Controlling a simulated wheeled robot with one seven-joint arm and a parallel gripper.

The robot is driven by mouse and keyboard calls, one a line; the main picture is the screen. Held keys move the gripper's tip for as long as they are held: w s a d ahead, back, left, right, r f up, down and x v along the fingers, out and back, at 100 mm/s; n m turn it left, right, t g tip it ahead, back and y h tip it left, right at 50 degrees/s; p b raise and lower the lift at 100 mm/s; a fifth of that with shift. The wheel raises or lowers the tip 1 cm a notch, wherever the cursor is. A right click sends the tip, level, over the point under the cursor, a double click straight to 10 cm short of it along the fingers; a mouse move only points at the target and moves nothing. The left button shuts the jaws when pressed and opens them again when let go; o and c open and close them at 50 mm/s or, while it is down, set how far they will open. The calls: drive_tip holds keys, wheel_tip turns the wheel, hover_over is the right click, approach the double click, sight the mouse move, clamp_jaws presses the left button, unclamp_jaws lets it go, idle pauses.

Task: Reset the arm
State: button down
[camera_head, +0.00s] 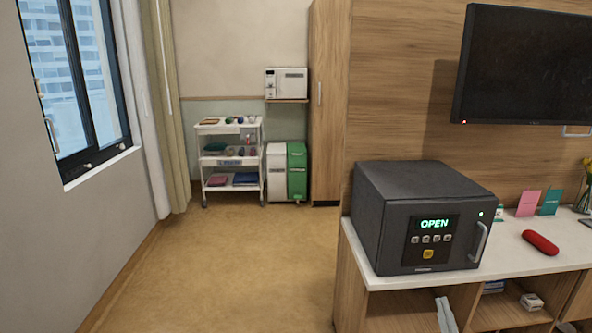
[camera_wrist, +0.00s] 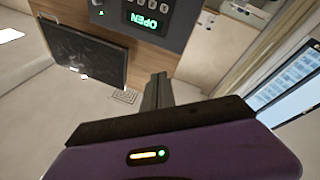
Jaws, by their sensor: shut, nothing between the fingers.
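My gripper (camera_wrist: 158,88) shows in the wrist view as two dark fingers pressed together, with nothing between them. The purple wrist housing (camera_wrist: 170,158) with a small lit indicator fills the bottom of that view. The wrist view is tilted and upside down. My arm and gripper do not show in the head view. A dark grey box with a lit OPEN display (camera_head: 430,222) stands on the white counter in the head view, its front closed as far as I can see. Its panel also shows at the top of the wrist view (camera_wrist: 172,25), beyond the fingers and apart from them.
The white counter (camera_head: 510,262) at right holds a red case (camera_head: 540,242) and pink and teal cards. A wall screen (camera_head: 525,65) hangs above. A white cart (camera_head: 230,160) and a green-white cabinet (camera_head: 287,172) stand at the back. The floor (camera_head: 235,260) in the middle is clear.

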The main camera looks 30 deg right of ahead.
drive_tip(key=s+a+f+m+t+y, duration=0.1)
drive_tip(key=s+a+y, duration=0.2)
drive_tip(key=a, duration=0.7)
drive_tip(key=s+a+f+y, duration=0.1)
drive_tip(key=s+a+y, duration=0.15)
drive_tip(key=a, duration=0.75)
drive_tip(key=s+a+n+g+y, duration=0.2)
drive_tip(key=s+a+y, duration=0.7)
drive_tip(key=s+a, duration=0.5)
drive_tip(key=shift+a+r+n, duration=0.15)
drive_tip(key=shift+a+n, duration=0.4)
drive_tip(key=shift+n, duration=0.25)
